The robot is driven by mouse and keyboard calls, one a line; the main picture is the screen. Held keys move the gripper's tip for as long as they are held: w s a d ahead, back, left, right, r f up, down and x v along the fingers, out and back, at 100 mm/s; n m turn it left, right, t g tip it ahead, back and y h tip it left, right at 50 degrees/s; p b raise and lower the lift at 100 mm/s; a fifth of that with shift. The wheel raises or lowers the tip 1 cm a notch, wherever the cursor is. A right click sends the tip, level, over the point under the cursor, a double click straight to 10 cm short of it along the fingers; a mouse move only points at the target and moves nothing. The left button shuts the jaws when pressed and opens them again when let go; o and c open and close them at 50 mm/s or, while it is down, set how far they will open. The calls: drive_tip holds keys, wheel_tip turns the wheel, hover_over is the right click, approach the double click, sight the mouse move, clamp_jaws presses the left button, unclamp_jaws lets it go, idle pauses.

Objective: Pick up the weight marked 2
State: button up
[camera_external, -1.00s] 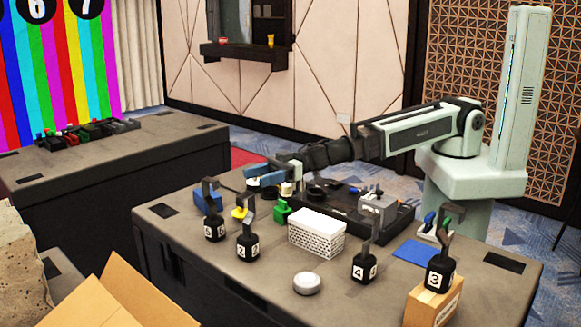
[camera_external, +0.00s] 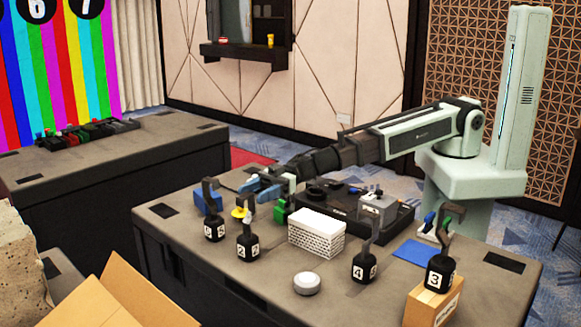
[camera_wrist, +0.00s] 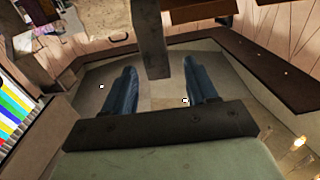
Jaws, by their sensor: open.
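The weight marked 2 (camera_external: 247,246) is a black block with a tall hooked grey handle. It stands upright near the front left of the grey table in the external view. My gripper (camera_external: 257,190), with blue fingers, is open behind and above this weight, near its hook. No contact can be made out. In the wrist view my open gripper (camera_wrist: 162,96) has its two blue fingers apart with nothing held between them. A dark upright bar (camera_wrist: 150,40) shows just beyond them; I cannot tell what it is.
Another weight (camera_external: 214,228) stands close left, its number hard to read. The weight marked 4 (camera_external: 364,266) and the weight marked 3 (camera_external: 440,273), on a wooden block (camera_external: 432,303), stand right. A white box (camera_external: 317,233), green object (camera_external: 281,210) and round white disc (camera_external: 307,283) are nearby.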

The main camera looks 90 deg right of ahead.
sight(239, 199)
drive_tip(key=shift+x, duration=2.95)
drive_tip(key=shift+d+r, duration=0.1)
clamp_jaws()
